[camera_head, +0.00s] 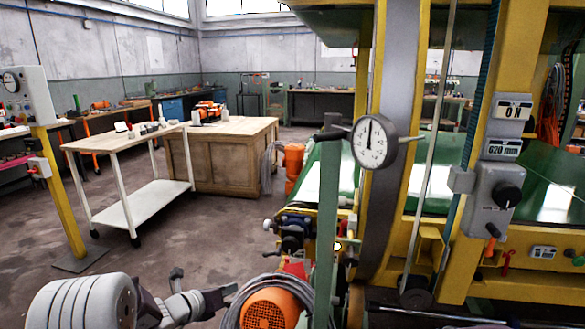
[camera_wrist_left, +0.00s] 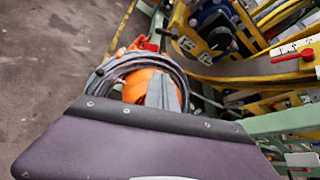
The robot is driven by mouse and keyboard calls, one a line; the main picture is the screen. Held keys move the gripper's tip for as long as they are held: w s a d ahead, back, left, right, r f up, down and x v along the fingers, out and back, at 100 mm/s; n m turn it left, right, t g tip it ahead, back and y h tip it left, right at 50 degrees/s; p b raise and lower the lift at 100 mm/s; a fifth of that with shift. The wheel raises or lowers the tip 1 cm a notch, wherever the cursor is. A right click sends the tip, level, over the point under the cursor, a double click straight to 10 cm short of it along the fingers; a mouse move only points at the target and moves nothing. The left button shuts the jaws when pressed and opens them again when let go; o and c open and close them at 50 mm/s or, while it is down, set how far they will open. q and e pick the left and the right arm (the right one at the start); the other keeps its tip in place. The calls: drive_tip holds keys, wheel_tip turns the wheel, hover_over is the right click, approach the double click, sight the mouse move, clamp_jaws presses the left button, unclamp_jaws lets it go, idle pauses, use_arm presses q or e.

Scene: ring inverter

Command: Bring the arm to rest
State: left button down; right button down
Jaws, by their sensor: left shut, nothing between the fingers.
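My left arm comes in at the bottom left of the head view. Its dark left gripper (camera_head: 226,292) points right, with its fingers shut and empty, just left of the orange motor (camera_head: 268,310) and a loop of grey cable. In the left wrist view the shut gripper (camera_wrist_left: 165,90) shows as a grey wedge in front of the orange motor and the coiled cable (camera_wrist_left: 118,68). I cannot tell whether it touches the cable. My right gripper is in neither view.
A large yellow machine (camera_head: 530,265) with a dial gauge (camera_head: 372,142) and a green post (camera_head: 328,220) fills the right. A white cart (camera_head: 150,203) and a wooden workbench (camera_head: 212,165) stand farther back. A yellow post (camera_head: 62,195) stands left. The floor between is clear.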

use_arm(q)
drive_tip(key=s+d+r+m+g+h+p, duration=0.1)
drive_tip(key=s+d+r+m+p, duration=0.2)
drive_tip(key=r+p, duration=0.35)
drive_tip(key=s+d+r+m+g+p, duration=0.1)
drive_tip(key=s+d+r+m+p, duration=0.1)
drive_tip(key=d+r+p, duration=0.35)
drive_tip(key=s+d+r+m+g+h+p, duration=0.1)
drive_tip(key=s+d+r+m+p, duration=0.15)
drive_tip(key=r+p, duration=0.55)
drive_tip(key=s+r+m+g+y+p, duration=0.1)
drive_tip(key=s+r+m+g+p, duration=0.1)
drive_tip(key=s+r+m+p, duration=0.25)
drive_tip(key=s+r+m+g+p, duration=0.2)
drive_tip(key=s+m+g+p, duration=0.1)
drive_tip(key=s+m, duration=0.3)
drive_tip(key=s+a+f+m+g+y+p, duration=0.1)
drive_tip(key=s+a+m+y, duration=0.5)
drive_tip(key=m, duration=1.1)
drive_tip(key=s+a+f+g, duration=0.1)
drive_tip(key=s+a+f, duration=0.1)
drive_tip(key=s+a, duration=0.2)
drive_tip(key=shift+s+a+m+y+p, duration=0.15)
drive_tip(key=shift+a+m+y+p, duration=0.2)
drive_tip(key=shift+a, duration=0.2)
drive_tip(key=shift+f, duration=0.1)
